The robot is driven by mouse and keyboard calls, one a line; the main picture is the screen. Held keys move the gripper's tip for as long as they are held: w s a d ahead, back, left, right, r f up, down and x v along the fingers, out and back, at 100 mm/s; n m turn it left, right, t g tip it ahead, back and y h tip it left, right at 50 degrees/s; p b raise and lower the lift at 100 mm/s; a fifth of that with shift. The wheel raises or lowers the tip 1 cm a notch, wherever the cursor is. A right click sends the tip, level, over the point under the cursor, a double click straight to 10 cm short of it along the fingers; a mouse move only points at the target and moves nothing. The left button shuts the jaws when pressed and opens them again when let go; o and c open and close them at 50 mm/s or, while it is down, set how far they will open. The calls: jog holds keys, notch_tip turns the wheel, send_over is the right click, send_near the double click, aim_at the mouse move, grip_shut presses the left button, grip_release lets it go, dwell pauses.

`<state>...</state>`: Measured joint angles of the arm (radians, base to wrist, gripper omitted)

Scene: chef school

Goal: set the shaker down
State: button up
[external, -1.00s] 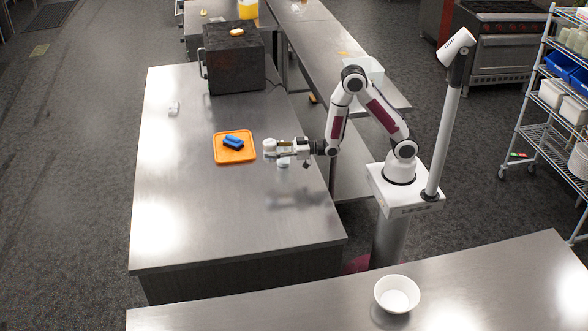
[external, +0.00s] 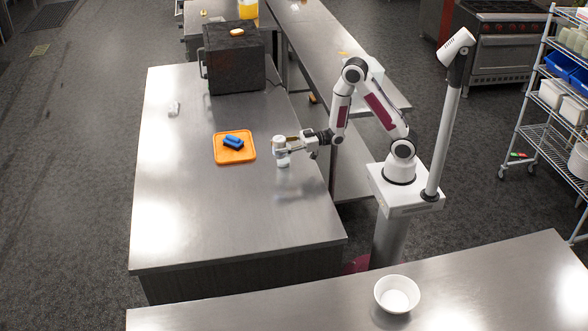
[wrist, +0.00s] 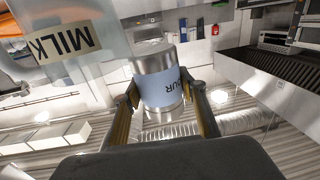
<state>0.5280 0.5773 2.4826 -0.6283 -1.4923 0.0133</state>
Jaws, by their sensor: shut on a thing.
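The shaker (external: 279,145) is a small white cylinder in the external view, held at the end of my arm above the steel table. In the wrist view the shaker (wrist: 158,84) has a metal body and a pale blue label with part of a word, upside down in the picture. My gripper (external: 288,147) is shut on it, with one finger on each side; its fingers also show in the wrist view (wrist: 161,98). A second whitish thing (external: 283,162) shows just below the shaker; I cannot tell whether they touch.
An orange tray (external: 220,159) with a blue item (external: 234,142) lies left of my gripper. A pale container labelled MILK (wrist: 62,45) is close by in the wrist view. A dark box (external: 235,60) stands at the back. The table's near part (external: 215,220) is clear.

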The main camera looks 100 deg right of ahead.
jog(key=s+a+n+g+y, duration=0.4)
jog(key=s+a+n+y, duration=0.2)
jog(key=s+a+y, duration=0.3)
jog(key=a, duration=0.2)
jog(key=shift+s+a+y, duration=0.25)
jog(key=shift+a+y, duration=0.1)
jog(key=shift+y, duration=0.05)
dwell(0.4)
jog(key=shift+f, duration=2.85)
jog(key=shift+f, duration=1.85)
jog(key=shift+f, duration=0.2)
jog(key=o, duration=1.2)
jog(key=shift+o, duration=0.2)
jog(key=shift+d, duration=0.1)
